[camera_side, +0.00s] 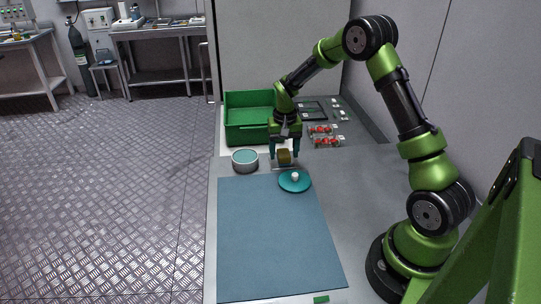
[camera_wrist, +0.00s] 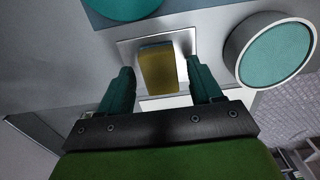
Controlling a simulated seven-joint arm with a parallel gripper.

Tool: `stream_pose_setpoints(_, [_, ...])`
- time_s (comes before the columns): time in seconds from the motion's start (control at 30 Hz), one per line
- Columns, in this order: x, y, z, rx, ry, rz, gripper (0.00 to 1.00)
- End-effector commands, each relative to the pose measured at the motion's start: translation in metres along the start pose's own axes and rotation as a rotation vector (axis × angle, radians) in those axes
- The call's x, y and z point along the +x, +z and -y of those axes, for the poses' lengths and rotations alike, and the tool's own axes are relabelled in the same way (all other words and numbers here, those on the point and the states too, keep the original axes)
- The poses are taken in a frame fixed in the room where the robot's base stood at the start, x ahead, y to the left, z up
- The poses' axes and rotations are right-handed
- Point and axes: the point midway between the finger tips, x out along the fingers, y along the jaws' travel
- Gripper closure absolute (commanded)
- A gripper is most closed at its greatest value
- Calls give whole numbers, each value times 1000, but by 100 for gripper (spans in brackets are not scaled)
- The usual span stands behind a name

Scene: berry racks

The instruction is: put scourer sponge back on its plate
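The scourer sponge (camera_wrist: 158,72), yellow with a darker side, appears to rest on a shiny metal plate (camera_wrist: 127,50) in the wrist view. In the side view the sponge (camera_side: 284,157) shows just below my gripper (camera_side: 284,152), with the plate's thin edge (camera_side: 281,168) under it. My gripper (camera_wrist: 161,82) has its two teal fingers apart, one on each side of the sponge. Gaps show between the fingers and the sponge, so it is open and empty. The underside of the sponge is hidden.
A round tin with a teal top (camera_side: 245,160) stands left of the plate. A teal disc with a white knob (camera_side: 295,181) lies in front, on the blue mat (camera_side: 270,235). A green crate (camera_side: 247,135) and packs of red berries (camera_side: 326,141) are behind. The mat's front is clear.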

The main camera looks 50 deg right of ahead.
Motion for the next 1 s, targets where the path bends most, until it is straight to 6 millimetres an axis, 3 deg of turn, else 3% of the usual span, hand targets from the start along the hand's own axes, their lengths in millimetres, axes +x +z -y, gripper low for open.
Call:
stream_pose_setpoints(0.27, [-8, -1, 0, 0, -1, -3, 35])
stream_pose_setpoints(0.7, [-94, 0, 0, 0, -2, -4, 35])
stream_pose_setpoints(1.0, [-128, 4, 2, -7, -8, -9, 35])
